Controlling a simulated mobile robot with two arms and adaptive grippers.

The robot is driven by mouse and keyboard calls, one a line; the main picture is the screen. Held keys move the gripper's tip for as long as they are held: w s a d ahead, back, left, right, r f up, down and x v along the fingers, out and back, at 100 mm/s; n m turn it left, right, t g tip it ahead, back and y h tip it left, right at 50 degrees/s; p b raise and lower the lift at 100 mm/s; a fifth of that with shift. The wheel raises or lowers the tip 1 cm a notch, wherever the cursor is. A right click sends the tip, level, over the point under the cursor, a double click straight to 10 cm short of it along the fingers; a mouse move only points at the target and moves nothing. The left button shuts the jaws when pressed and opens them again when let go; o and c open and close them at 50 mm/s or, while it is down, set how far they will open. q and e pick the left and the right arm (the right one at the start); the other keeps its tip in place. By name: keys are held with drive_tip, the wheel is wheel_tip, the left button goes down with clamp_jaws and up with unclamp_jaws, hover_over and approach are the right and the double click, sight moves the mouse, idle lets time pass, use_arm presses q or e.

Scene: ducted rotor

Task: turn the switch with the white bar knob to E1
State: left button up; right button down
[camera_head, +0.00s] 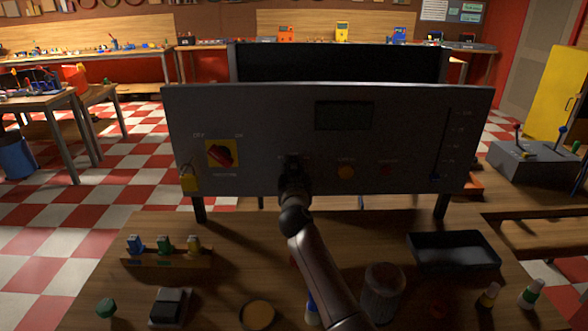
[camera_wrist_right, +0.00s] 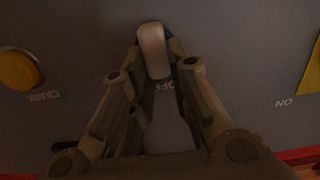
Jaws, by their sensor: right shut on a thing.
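The white bar knob (camera_wrist_right: 153,50) shows in the right wrist view as a pale rounded bar, nearly upright in the picture. My right gripper (camera_wrist_right: 155,62) is shut on it, a finger on each side. Part of the lettering beside the knob reads OFF, upside down; an E1 mark cannot be made out. In the head view my right gripper (camera_head: 292,168) touches the dark grey control panel (camera_head: 260,115) left of centre and hides the knob. My left gripper is not in view.
The panel carries a red rotary switch (camera_head: 221,153) on a yellow plate, a yellow padlock (camera_head: 189,182), a dark display (camera_head: 343,115), an orange button (camera_head: 346,172) and a red button (camera_head: 387,170). A black tray (camera_head: 452,264) and small items lie on the wooden table in front.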

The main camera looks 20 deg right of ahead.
drive_tip(key=shift+n, duration=0.3)
drive_tip(key=shift+w+a+f+n+b, duration=0.1)
drive_tip(key=shift+a+n+b, duration=0.1)
drive_tip(key=shift+n, duration=1.2)
drive_tip(key=shift+w+a+f+n+b, duration=0.15)
drive_tip(key=shift+a+n, duration=0.1)
drive_tip(key=shift+n, duration=1.15)
drive_tip(key=shift+s+a+f+n+b, duration=0.1)
drive_tip(key=shift+a+n+b, duration=0.1)
drive_tip(key=shift+n, duration=1.2)
drive_tip(key=c, duration=1.4)
unclamp_jaws()
drive_tip(key=shift+o, duration=0.2)
